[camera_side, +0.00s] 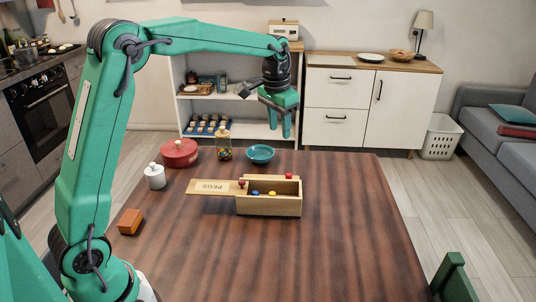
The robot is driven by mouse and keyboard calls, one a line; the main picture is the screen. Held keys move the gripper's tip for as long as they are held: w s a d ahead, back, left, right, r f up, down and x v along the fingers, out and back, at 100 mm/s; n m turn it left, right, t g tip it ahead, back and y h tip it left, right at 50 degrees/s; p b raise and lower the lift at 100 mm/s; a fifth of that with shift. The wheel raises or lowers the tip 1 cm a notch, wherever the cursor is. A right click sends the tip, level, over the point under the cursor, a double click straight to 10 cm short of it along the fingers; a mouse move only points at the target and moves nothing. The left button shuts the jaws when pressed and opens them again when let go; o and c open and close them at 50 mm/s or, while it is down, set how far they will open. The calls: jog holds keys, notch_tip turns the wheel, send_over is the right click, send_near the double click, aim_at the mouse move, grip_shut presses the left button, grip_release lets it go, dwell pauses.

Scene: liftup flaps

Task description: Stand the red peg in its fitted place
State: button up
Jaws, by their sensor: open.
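A wooden box (268,206) stands on the table, with a flat lid (212,187) marked PEGS sticking out to its left. A dark red knob (242,182) shows at the lid's right end. Inside the box I see a blue peg top (255,193) and a yellow peg top (272,194). A small red piece (289,176), likely the red peg, shows at the box's back right edge; I cannot tell whether it is in the box or behind it. My gripper (280,132) is open and empty, pointing down, high above the back of the table.
A teal bowl (260,154), a patterned jar (224,146), a red lidded pot (180,153) and a white jar (154,177) stand behind and left of the box. An orange-brown block (130,221) lies at front left. The table's front and right (340,240) are clear.

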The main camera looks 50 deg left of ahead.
jog(key=s+d+r+t, duration=0.1)
jog(key=s+d+r, duration=0.15)
jog(key=s, duration=0.55)
jog(key=s+d+r+t, duration=0.1)
jog(key=s+r, duration=0.3)
jog(key=s, duration=0.3)
jog(key=s+f+t, duration=0.1)
jog(key=s+f, duration=0.1)
jog(key=s, duration=0.5)
jog(key=s+d+f+n+t, duration=0.1)
jog(key=s+f, duration=0.2)
jog(key=s, duration=0.4)
jog(key=shift+d, duration=0.15)
